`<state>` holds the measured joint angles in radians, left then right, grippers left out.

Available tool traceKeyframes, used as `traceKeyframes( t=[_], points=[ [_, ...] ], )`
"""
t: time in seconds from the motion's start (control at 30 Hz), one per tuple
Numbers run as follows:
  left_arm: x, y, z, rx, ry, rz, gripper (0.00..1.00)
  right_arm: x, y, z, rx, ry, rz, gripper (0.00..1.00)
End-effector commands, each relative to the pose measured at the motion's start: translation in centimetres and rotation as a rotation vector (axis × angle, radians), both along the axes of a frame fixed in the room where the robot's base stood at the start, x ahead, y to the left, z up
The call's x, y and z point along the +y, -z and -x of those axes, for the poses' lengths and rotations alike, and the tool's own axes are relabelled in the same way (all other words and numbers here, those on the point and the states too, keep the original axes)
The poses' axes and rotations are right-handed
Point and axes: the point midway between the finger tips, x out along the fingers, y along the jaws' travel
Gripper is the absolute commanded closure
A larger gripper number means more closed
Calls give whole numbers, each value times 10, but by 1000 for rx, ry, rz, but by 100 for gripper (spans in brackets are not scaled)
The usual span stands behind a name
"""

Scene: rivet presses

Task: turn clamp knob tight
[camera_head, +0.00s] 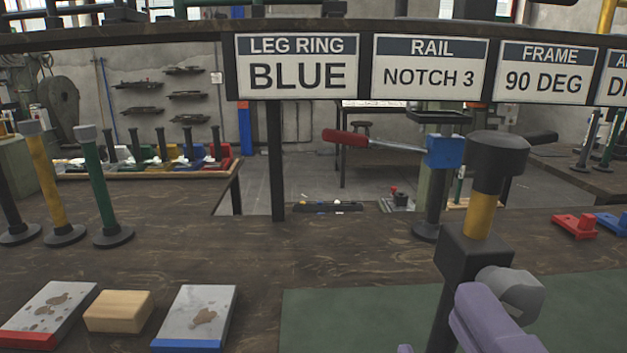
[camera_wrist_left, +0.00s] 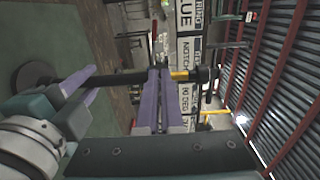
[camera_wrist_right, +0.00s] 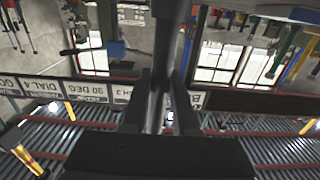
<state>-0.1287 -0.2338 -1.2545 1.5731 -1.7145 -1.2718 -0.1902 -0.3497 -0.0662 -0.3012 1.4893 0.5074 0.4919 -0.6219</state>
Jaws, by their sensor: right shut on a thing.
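A blue clamp block (camera_head: 445,152) sits on a dark upright post, with a red handle (camera_head: 358,138) to its left and a black knob-like end (camera_head: 540,137) to its right. Nearer, a black post has a yellow band (camera_head: 481,212), a black cap (camera_head: 498,155) and a black block (camera_head: 474,254) below the band. My left gripper, purple (camera_head: 492,318), is near it; in the left wrist view its fingers (camera_wrist_left: 159,75) look closed together, at the post just below the yellow band. My right gripper (camera_wrist_right: 162,90) is shut on a dark post (camera_wrist_right: 165,45).
Black, yellow (camera_head: 46,180) and green (camera_head: 100,185) legs stand at left. Two plates (camera_head: 198,315) and a wood block (camera_head: 119,312) lie in front of them. A green mat (camera_head: 350,315) is clear at its left. A sign beam (camera_head: 365,102) crosses above. Red and blue parts (camera_head: 574,226) lie at right.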

Motion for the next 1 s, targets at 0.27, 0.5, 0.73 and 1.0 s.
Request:
traceKeyframes(
  t=[0.27, 0.5, 0.73, 1.0],
  points=[
    [-4, -7, 1, 0, 4, 6, 100, 1, 0, 0, 1, -3, 3, 100],
    [-4, -8, 1, 3, 4, 7, 100, 1, 0, 0, 0, -2, 2, 100],
    [-3, -8, 1, 4, 4, 7, 100, 0, 0, 0, 0, -1, 2, 100],
    [4, -9, 5, 5, 3, 4, 100, 0, 0, 0, -1, 0, 1, 100]
  ],
)
